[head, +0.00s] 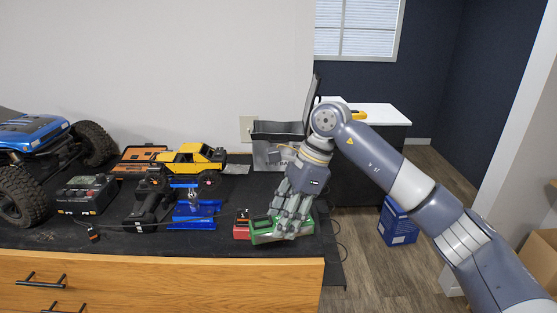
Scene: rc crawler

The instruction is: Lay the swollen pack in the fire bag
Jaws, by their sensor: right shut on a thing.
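My right gripper (287,226) reaches down at the front right of the bench and is shut on a green pack (263,237). The fingers cover much of the pack, so I cannot tell whether it is swollen or whether it is clear of the bench top. A grey, open-topped bag (268,157), which looks like the fire bag, stands upright behind the gripper at the back of the bench. Its dark flap (312,99) stands raised at the right. My right arm hides part of the bag. My left gripper is not in view.
A red pack (242,226) sits just left of the green one. A blue stand (194,213), a black drill-like tool (148,205), a yellow crawler (190,161), a charger (86,194) and a blue truck (36,133) fill the left. The bench's right edge is close to the gripper.

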